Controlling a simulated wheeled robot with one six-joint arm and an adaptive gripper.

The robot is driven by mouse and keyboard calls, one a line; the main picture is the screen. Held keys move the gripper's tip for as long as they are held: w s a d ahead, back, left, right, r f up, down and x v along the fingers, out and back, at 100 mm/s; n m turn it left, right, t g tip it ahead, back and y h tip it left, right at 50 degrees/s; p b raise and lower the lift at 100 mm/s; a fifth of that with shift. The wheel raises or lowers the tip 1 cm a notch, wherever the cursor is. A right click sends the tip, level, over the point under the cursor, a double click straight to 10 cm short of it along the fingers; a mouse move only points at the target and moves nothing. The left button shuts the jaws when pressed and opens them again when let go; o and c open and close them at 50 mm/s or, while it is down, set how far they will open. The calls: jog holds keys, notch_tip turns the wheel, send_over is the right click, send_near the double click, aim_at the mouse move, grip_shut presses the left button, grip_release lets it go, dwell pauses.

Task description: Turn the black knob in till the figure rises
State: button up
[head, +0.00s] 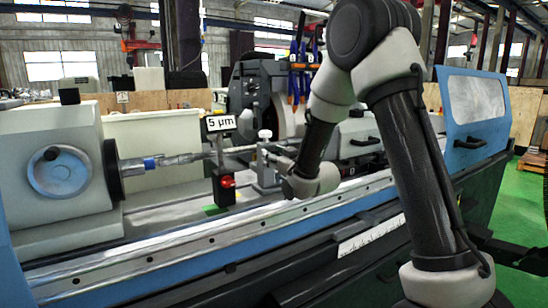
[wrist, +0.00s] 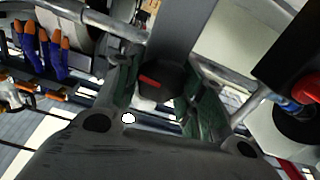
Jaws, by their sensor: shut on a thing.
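The black knob (wrist: 160,82) with a red mark on it sits between the two fingers of my gripper (wrist: 163,95) in the wrist view. The fingers are shut on it from both sides. In the head view my gripper (head: 276,156) is at the stand in the middle of the machine, and I cannot make out the knob there. The figure display (head: 221,123) reads "5 µm" in the head view, on top of a dark post left of my gripper.
A red knob (head: 227,182) is on the dark post just left of my gripper. A long shaft (head: 180,160) runs from the headstock (head: 55,155) toward the stand. The grinding wheel housing (head: 262,90) stands behind. The metal rail (head: 150,256) runs along the front.

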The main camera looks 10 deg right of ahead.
jog(key=shift+m, duration=0.4)
jog(key=m, duration=0.5)
jog(key=shift+d+m, duration=0.1)
jog(key=shift+m, duration=0.3)
jog(key=o, duration=1)
jog(key=shift+o, duration=0.2)
jog(key=v, duration=0.7)
jog(key=shift+s, duration=0.2)
